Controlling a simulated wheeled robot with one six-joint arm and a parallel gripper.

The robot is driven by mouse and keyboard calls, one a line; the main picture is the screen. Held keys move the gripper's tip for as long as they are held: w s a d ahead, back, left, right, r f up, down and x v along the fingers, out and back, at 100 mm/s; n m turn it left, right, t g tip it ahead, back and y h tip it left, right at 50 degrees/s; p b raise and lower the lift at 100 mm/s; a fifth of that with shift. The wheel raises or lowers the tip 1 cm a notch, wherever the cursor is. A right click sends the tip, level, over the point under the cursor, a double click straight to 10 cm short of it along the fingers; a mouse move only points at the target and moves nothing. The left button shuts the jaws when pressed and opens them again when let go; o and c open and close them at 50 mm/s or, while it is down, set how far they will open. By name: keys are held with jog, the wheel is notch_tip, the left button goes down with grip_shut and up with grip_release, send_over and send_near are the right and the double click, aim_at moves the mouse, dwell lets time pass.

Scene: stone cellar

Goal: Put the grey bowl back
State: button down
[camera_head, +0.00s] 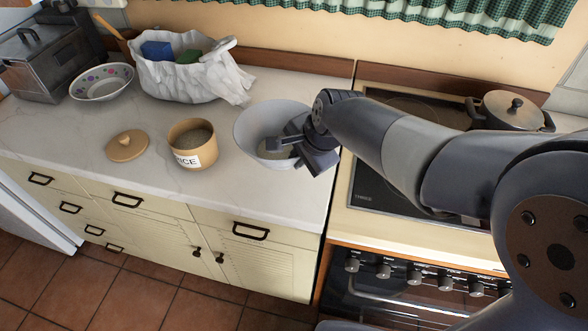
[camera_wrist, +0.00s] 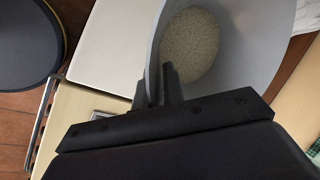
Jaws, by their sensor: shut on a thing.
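The grey bowl (camera_head: 258,122) is at the right end of the white counter, beside the stove. My gripper (camera_head: 290,145) is at its right side, shut on the bowl's wall. In the wrist view my gripper's fingers (camera_wrist: 165,88) pinch the wall of the bowl (camera_wrist: 245,85). Rice-like grain (camera_wrist: 190,45) lies in the bottom of the bowl. The bowl looks roughly upright. I cannot tell whether its base touches the counter.
A tan jar (camera_head: 192,150) marked RICE stands open left of the bowl, its lid (camera_head: 126,146) farther left. A white bag (camera_head: 185,80), a patterned bowl (camera_head: 102,82) and a toaster oven (camera_head: 45,65) are behind. A pot (camera_head: 510,112) sits on the stove at right.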

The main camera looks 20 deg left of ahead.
notch_tip(320, 180, down, 7)
jog(key=shift+r, duration=0.15)
dwell(0.4)
jog(key=c, duration=2)
grip_release()
jog(key=shift+f, duration=0.2)
jog(key=o, duration=0.5)
jog(key=shift+r, duration=0.1)
jog(key=shift+d+r, duration=0.1)
jog(key=shift+r, duration=0.4)
jog(key=v, duration=1.1)
jog(key=shift+s+d, duration=0.15)
